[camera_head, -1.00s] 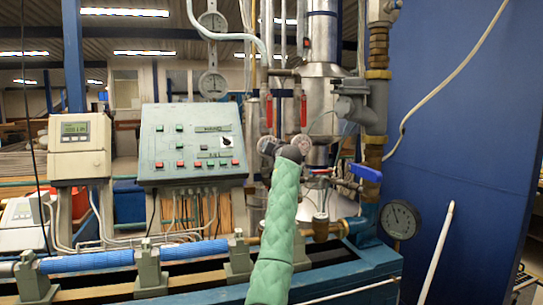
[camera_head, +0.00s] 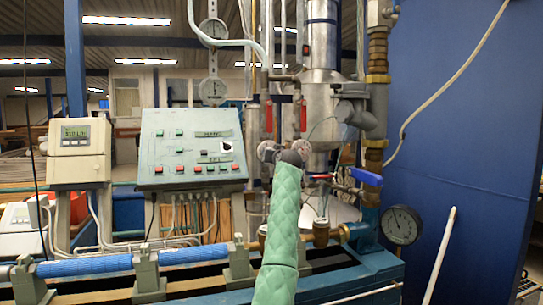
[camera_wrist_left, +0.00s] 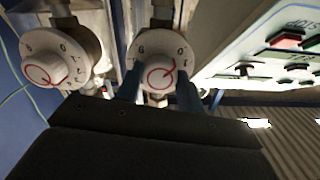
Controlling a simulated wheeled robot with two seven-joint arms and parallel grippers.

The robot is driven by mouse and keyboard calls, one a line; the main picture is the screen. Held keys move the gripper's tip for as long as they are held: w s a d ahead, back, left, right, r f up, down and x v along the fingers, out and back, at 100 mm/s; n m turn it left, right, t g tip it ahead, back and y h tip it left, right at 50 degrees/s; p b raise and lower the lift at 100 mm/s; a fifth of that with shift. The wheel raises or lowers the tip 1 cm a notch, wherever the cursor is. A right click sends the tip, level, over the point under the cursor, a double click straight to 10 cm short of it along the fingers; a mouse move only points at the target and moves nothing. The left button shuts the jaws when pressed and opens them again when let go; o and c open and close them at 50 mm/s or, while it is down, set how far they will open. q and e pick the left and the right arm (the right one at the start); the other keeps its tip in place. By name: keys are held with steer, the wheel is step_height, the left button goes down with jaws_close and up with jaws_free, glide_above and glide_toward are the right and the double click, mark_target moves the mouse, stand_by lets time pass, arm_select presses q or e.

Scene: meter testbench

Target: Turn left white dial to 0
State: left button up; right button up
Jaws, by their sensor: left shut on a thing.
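The left white dial (camera_wrist_left: 160,58) is the one nearer the button panel in the left wrist view. It has a red circular mark with a short line on its face and dark markings near its rim. My left gripper (camera_wrist_left: 159,78) has one finger on each side of this dial and is shut on it. The other white dial (camera_wrist_left: 50,58), with a similar red mark, is beside it and free. In the head view the left dial (camera_head: 266,150) shows small beside the end of my green-sleeved arm; the fingertips are hidden there. My right gripper is out of view.
A sloped button panel (camera_head: 190,150) and a meter box (camera_head: 79,150) stand to the left. A red-handled and a blue-handled valve (camera_head: 366,177) and a pressure gauge (camera_head: 402,225) are on the right. A blue pipe (camera_head: 85,266) runs along the bench front.

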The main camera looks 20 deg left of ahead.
arm_select(q)
steer(key=o, duration=1)
steer(key=shift+f, duration=0.1)
steer(key=b+v, duration=0.1)
steer(key=v, duration=0.6)
steer(key=shift+s+d, duration=0.25)
steer(key=shift+s, duration=0.05)
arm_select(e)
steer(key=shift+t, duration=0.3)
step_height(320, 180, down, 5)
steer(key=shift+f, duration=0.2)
